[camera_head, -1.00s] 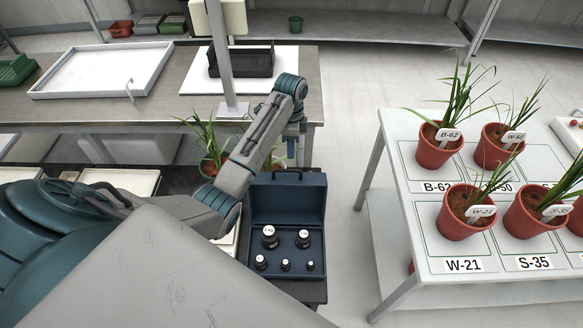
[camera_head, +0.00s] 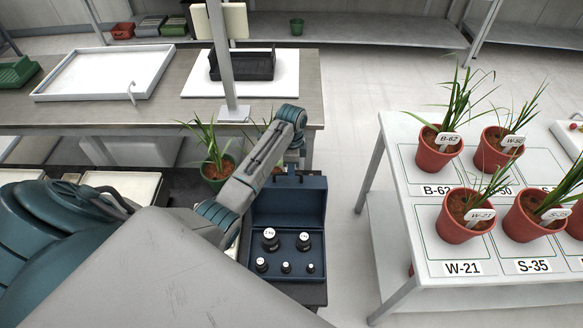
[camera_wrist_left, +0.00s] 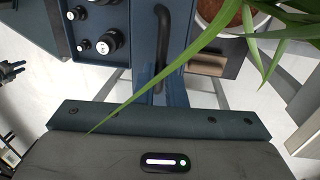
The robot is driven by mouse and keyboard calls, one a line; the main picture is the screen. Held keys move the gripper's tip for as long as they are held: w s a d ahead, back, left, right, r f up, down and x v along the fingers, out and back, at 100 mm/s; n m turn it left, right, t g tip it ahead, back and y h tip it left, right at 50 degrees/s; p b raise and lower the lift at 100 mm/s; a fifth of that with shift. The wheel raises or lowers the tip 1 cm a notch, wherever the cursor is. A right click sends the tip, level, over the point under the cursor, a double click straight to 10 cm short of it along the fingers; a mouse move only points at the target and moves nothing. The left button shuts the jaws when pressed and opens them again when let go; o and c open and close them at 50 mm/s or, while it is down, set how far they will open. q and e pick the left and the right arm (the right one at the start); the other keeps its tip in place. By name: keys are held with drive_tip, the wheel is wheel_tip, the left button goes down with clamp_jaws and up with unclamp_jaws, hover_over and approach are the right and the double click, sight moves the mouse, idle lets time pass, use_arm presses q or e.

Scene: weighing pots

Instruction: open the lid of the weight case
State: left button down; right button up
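The weight case (camera_head: 275,278) is a dark blue box on the dark bench. Its lid (camera_head: 288,205) stands up, open, at the back, and several black weights (camera_head: 270,240) sit inside. In the left wrist view the lid (camera_wrist_left: 182,50) and its black handle (camera_wrist_left: 163,40) lie ahead of my left gripper's teal body (camera_wrist_left: 160,122). In the head view my left gripper (camera_head: 292,160) is just behind the lid's top edge, partly hidden. A dark claw-like shape (camera_wrist_left: 12,72) at the wrist view's left edge may be my right gripper.
A green-potted plant (camera_head: 217,168) stands left of the lid; its leaves cross the wrist view. A metal bench (camera_head: 60,118) with a white tray (camera_head: 105,72) is behind. A white table (camera_head: 440,190) with several red-potted plants is at right, across a floor gap.

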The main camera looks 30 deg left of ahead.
use_arm(q)
drive_tip(key=shift+t+y, duration=0.5)
drive_tip(key=shift+t, duration=0.3)
drive_tip(key=s+p, duration=0.1)
drive_tip(key=p, duration=0.1)
drive_tip(key=s+d+r+p, duration=0.1)
drive_tip(key=p, duration=0.1)
drive_tip(key=s+d+p, duration=0.1)
drive_tip(key=p, duration=0.1)
drive_tip(key=shift+s+r, duration=0.2)
drive_tip(key=shift+r, duration=0.15)
drive_tip(key=shift+s+d+t+p, duration=0.3)
drive_tip(key=shift+s+d+p, duration=0.1)
drive_tip(key=shift+s, duration=0.1)
drive_tip(key=c, duration=1.5)
unclamp_jaws()
wheel_tip(320, 180, up, 11)
drive_tip(key=b, duration=0.2)
drive_tip(key=shift+s+d+f, duration=0.15)
drive_tip(key=shift+s, duration=0.2)
